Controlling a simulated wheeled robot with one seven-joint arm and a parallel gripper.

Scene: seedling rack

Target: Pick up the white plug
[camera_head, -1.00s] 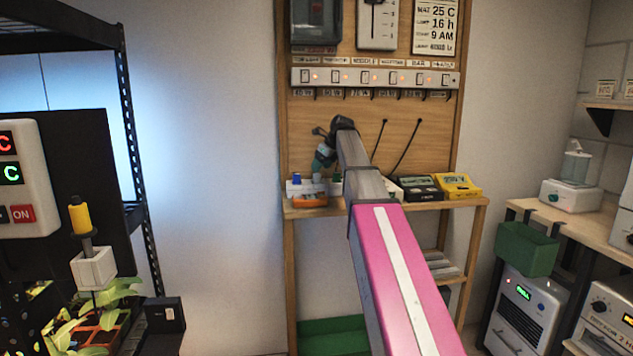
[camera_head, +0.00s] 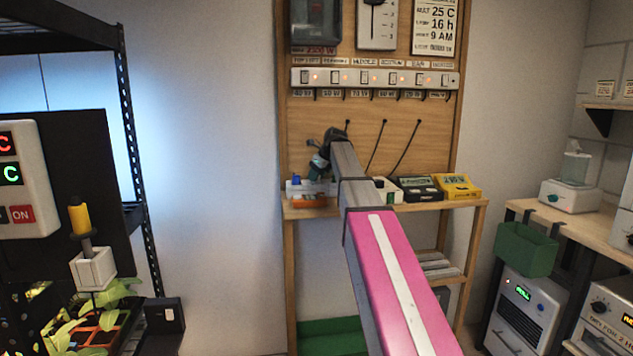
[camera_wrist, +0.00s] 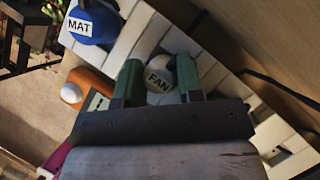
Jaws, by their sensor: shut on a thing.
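The white plug (camera_wrist: 158,84), labelled FAN, sits between the two green fingers of my gripper (camera_wrist: 158,74) in the wrist view. The fingers are shut on its sides. It appears to be at the white power strip (camera_wrist: 124,48); whether it is still seated there I cannot tell. A blue plug labelled MAT (camera_wrist: 94,24) is at the upper left on the same strip. In the head view my gripper (camera_head: 318,164) is low over the shelf of the wooden board, and the white plug cannot be made out there.
An orange object with a white knob (camera_wrist: 88,90) lies beside the strip. In the head view, a black meter (camera_head: 418,188) and a yellow meter (camera_head: 457,186) stand right of my arm on the wooden shelf (camera_head: 470,203). Black cords hang on the board behind.

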